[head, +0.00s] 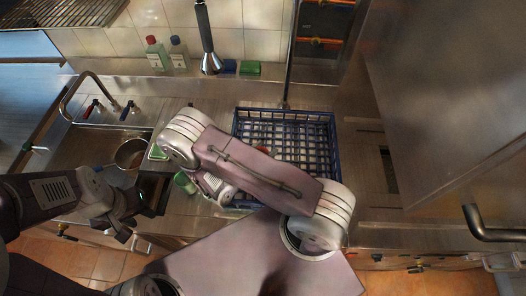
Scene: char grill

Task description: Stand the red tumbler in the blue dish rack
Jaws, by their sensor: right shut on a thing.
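The blue dish rack (332,150) is a wire-grid basket on the steel counter in the middle of the head view. My right forearm crosses over its front left part. A small red-orange patch, which looks like the red tumbler (263,149), shows at the forearm's upper edge over the rack. Most of it is hidden, so I cannot tell whether it is upright or touches the rack floor. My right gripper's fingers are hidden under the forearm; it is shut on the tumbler. My left gripper (122,226) is empty near the counter's front edge at left, its jaw gap unclear.
A green cup (184,182) stands left of my right wrist. A pot (129,153) is at the sink on the left, near a tap (72,90). Two bottles (157,54) and a green sponge (250,68) are at the back wall. Counter right of the rack is clear.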

